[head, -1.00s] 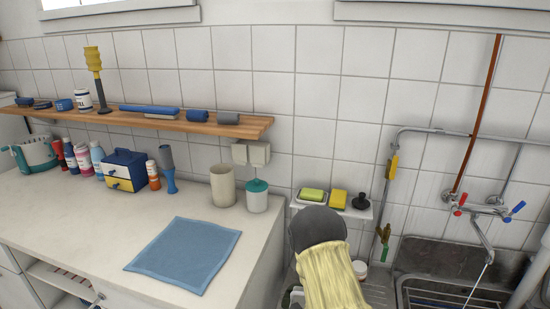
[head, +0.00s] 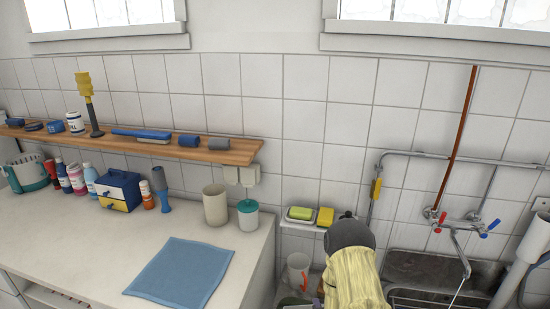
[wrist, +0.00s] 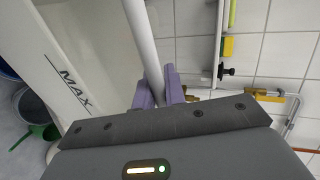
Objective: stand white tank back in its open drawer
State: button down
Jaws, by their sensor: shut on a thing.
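In the wrist view the white tank (wrist: 80,60), marked MAX, fills much of the left side, tilted in the picture. A white bar (wrist: 144,45) runs down between the purple fingers of my gripper (wrist: 162,92), which are shut on it; it appears to be the tank's handle. The tank's base is out of frame. In the head view my arm's yellow sleeve and grey cap stand over the area left of the sink, and the gripper and tank cannot be made out. I cannot identify the open drawer in any view.
A sink (head: 428,270) with a tap (head: 462,222) is at right. A soap shelf (head: 293,226) is on the wall beside my arm. The counter (head: 100,235) holds a blue cloth (head: 180,272), canisters and bottles. In the wrist view a blue bucket (wrist: 8,82) and green scoop (wrist: 32,134) are at left.

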jog(key=s+f, duration=0.2)
jog(key=f, duration=0.1)
jog(key=s+f, duration=0.1)
jog(key=f, duration=0.3)
jog(key=s+f, duration=0.2)
jog(key=f, duration=0.1)
jog(key=shift+s+f, duration=0.25)
jog(key=shift+s, duration=0.1)
jog(key=shift+s+d, duration=0.1)
jog(key=shift+d, duration=0.05)
